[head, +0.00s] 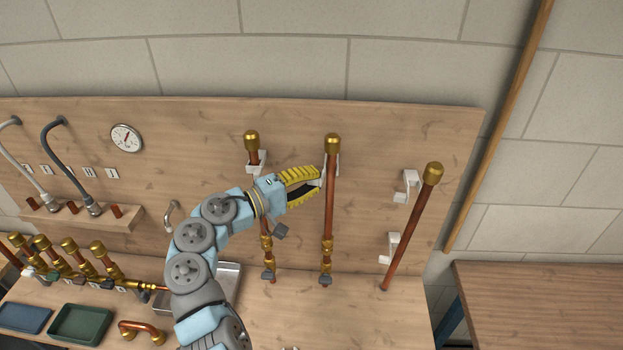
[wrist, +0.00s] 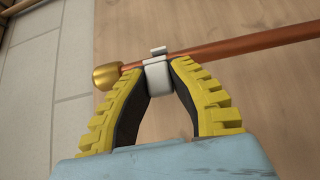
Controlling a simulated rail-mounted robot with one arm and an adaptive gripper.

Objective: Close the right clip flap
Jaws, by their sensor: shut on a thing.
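The middle copper pipe (head: 330,205) stands upright against the wooden board, with a brass cap (head: 332,140) on top. A white clip (wrist: 157,76) sits at this pipe just below the cap, which also shows in the wrist view (wrist: 106,77). My gripper (head: 321,174) reaches it from the left. In the wrist view my gripper (wrist: 156,72) has its yellow fingers on either side of the clip's white part, shut on it. A small grey-white tab (wrist: 159,51) shows beyond the pipe. The fingers partly hide the clip, so I cannot tell how far its flap is closed.
A left copper pipe (head: 254,157) with a clip (head: 257,168) stands behind my arm. Brass fittings, trays (head: 80,324) and a gauge (head: 126,138) are at left.

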